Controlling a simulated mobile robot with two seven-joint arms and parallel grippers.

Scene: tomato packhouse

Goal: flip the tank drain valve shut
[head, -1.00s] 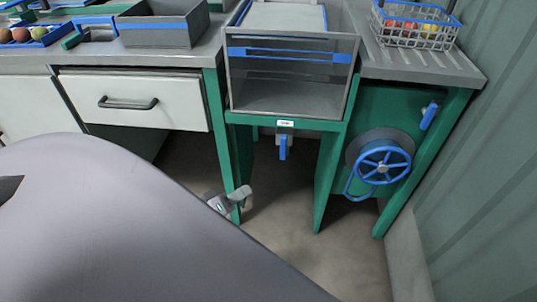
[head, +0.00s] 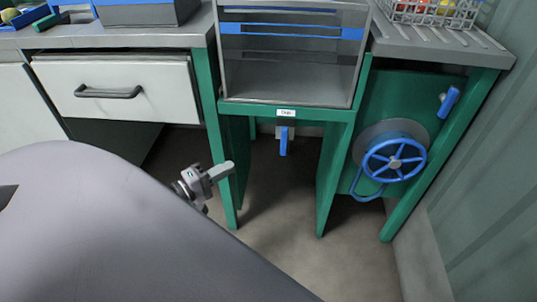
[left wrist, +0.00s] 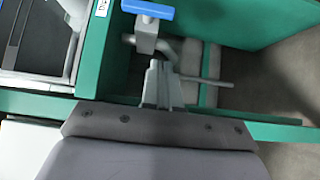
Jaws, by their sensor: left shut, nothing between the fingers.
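The tank drain valve has a blue lever (head: 284,141) that hangs straight down below a small white label (head: 286,113) under the tank (head: 290,88). In the left wrist view the blue lever (left wrist: 147,9) shows at the top edge, with its grey fitting and pipe below it. My left gripper (head: 226,170) is shut and empty. It is left of the lever and lower, in front of a green leg, apart from the lever in the head view. In the left wrist view its fingers (left wrist: 161,82) point toward the valve. My right gripper is not in view.
A blue handwheel (head: 394,160) and another blue lever (head: 449,102) are on the green panel at right. Green legs (head: 333,175) flank the space under the tank. A white drawer (head: 120,90) is at left. A wire basket (head: 432,12) stands on the counter.

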